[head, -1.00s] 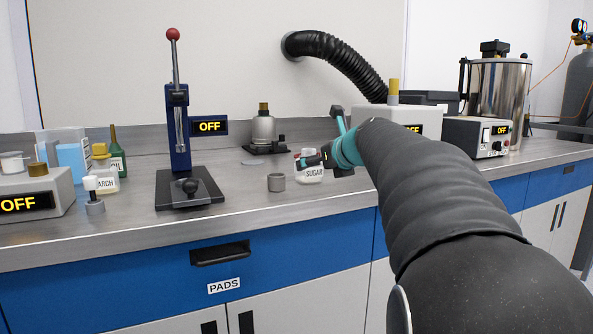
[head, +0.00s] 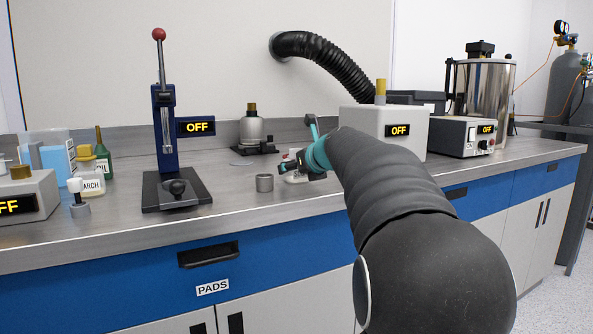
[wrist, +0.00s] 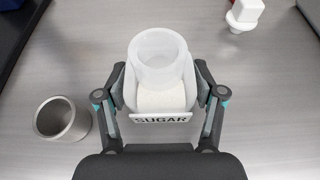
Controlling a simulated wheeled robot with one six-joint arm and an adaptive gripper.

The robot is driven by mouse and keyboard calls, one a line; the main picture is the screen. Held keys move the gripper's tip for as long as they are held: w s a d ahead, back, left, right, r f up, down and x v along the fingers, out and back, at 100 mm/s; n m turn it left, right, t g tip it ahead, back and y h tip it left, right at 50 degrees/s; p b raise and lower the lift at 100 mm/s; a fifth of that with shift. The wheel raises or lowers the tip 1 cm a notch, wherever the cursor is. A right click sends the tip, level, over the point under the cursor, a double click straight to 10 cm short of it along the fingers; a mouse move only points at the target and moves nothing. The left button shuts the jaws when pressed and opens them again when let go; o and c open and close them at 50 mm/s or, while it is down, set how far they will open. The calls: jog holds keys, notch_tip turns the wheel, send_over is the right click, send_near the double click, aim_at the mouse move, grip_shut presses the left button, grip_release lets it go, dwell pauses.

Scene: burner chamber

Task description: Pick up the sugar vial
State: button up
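The sugar vial stands on the grey counter; it is a small pale jar with a round open mouth and a SUGAR label. In the wrist view the vial (wrist: 160,62) is between the two fingers of my gripper (wrist: 162,88), with a finger pad against each side. The label faces my palm. In the head view the vial (head: 296,179) is partly hidden by my gripper (head: 300,167), which is low over the counter. No gap shows between the vial and the counter.
A small metal cup (wrist: 62,118) stands close left of my gripper. A white object (wrist: 244,12) is at the wrist view's top right.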

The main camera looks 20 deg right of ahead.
jog(key=c, duration=0.4)
jog(key=shift+r+p, duration=0.8)
jog(key=shift+r, duration=1.2)
jog(key=d+r, duration=0.2)
jog(key=d, duration=0.2)
jog(key=d+r+p, duration=0.1)
jog(key=d+r, duration=0.1)
jog(key=d, duration=0.1)
jog(key=d+r, duration=0.3)
jog(key=d, duration=0.1)
jog(key=shift+w+d+p, duration=0.25)
jog(key=shift+d+p, duration=0.05)
jog(key=shift+d, duration=0.05)
